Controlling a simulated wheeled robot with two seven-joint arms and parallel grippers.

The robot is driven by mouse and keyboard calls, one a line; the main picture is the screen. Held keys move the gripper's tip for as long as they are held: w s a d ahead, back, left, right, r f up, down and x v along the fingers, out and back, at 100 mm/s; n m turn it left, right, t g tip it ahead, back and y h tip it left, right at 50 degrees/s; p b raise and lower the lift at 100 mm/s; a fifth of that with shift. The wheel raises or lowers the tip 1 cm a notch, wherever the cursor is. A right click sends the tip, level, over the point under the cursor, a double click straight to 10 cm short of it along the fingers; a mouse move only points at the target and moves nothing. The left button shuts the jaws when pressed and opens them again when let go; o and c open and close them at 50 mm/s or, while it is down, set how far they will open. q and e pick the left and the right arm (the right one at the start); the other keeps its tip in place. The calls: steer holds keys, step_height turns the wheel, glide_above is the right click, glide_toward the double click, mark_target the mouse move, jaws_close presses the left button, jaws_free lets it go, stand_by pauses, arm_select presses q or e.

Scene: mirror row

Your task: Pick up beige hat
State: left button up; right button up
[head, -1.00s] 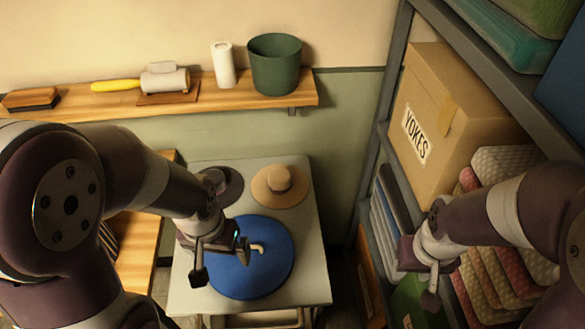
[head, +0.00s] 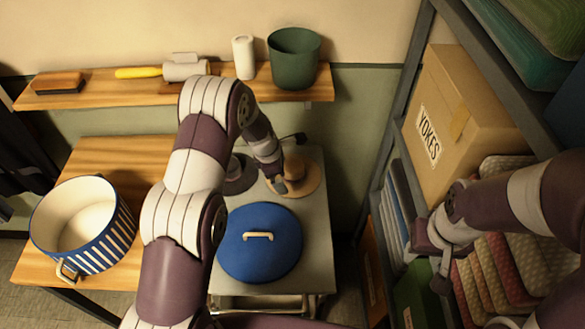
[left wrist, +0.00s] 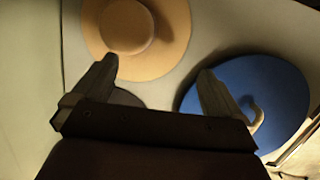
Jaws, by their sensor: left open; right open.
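The beige hat (head: 309,180) lies brim down at the back right of the grey table, its crown upward. It also shows at the top of the left wrist view (left wrist: 125,25). My left gripper (head: 289,163) is open and empty above the hat's left side, covering part of it in the head view. In the left wrist view my left gripper's fingers (left wrist: 157,78) are apart; one finger is near the hat's brim, the other over the blue lid. I cannot tell the exact height. My right gripper (head: 437,265) is open and empty in front of the shelf rack.
A blue lid (head: 245,263) with a cream handle lies in front of the hat on the grey table (head: 318,243). A dark hat-like disc (head: 236,183) lies left of it. A striped pot (head: 98,250) stands on the wooden table. A shelf rack with a YOKES box (head: 465,125) is at right.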

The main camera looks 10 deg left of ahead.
mark_target(293, 166)
arm_select(q)
steer(key=w+n, duration=0.1)
steer(key=n, duration=0.1)
steer(key=w+n, duration=0.2)
steer(key=w+r+n+t, duration=0.1)
steer(key=n, duration=0.1)
steer(key=shift+w+d, duration=0.25)
steer(key=shift+d, duration=0.15)
steer(key=shift+w+d+n, duration=0.1)
steer(key=shift+n, duration=0.7)
steer(key=shift+d+f, duration=0.1)
steer(key=shift+f, duration=0.15)
steer(key=shift+h, duration=0.3)
steer(key=p+x, duration=0.1)
steer(key=x, duration=0.5)
steer(key=shift+w+f+p, duration=0.2)
steer(key=shift+w+p, duration=0.1)
steer(key=shift+p, duration=0.1)
steer(key=shift+c, duration=1.2)
steer(key=c, duration=0.8)
